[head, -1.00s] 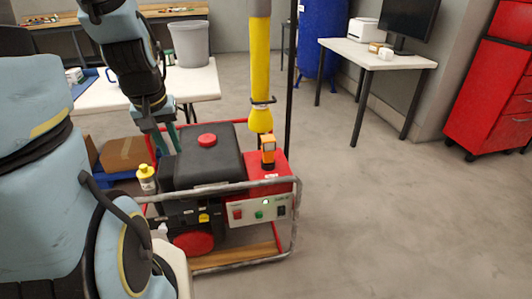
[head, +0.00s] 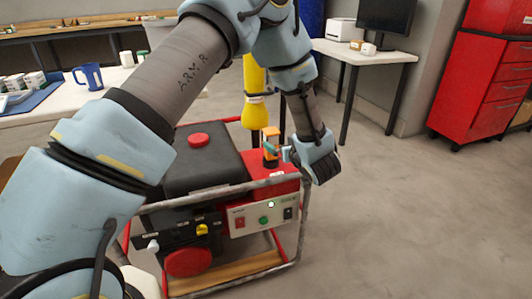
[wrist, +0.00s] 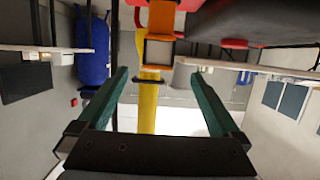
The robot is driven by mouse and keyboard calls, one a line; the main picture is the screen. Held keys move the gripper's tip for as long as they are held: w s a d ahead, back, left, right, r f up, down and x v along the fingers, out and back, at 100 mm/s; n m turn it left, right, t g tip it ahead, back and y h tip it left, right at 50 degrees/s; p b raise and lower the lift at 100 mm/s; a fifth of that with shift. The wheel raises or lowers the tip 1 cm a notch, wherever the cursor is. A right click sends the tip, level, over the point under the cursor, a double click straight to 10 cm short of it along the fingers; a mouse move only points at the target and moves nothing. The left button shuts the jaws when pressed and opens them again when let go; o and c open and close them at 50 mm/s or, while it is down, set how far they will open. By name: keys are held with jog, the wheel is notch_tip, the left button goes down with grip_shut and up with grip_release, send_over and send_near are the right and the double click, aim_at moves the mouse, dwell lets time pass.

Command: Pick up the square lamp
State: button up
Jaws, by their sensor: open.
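The square lamp (head: 271,143), orange with a dark lower part, stands upright on the red end of the generator's top. In the wrist view, which looks upside down, the lamp (wrist: 161,20) shows its orange body and a pale square face at the upper middle. My gripper (head: 286,154) is just right of the lamp in the head view, its teal fingers pointing left at it. In the wrist view my gripper (wrist: 160,73) is open and empty. The lamp lines up with the gap, just beyond the fingertips. Contact cannot be told.
The generator (head: 205,165) has a black tank with a red cap, a tube frame and a control panel. A white table (head: 365,52) and red cabinet (head: 480,85) stand farther back. Floor at right is clear.

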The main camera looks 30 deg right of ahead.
aim_at(274, 136)
jog(key=x, duration=0.4)
jog(key=shift+w, duration=0.35)
jog(key=shift+r+p+x, duration=0.15)
jog(key=shift+p+x, duration=0.15)
jog(key=shift+x, duration=1.1)
jog(key=shift+r+p+x, duration=0.15)
jog(key=shift+p+x, duration=0.1)
jog(key=shift+x, duration=1.15)
jog(key=shift+d, duration=0.2)
grip_shut()
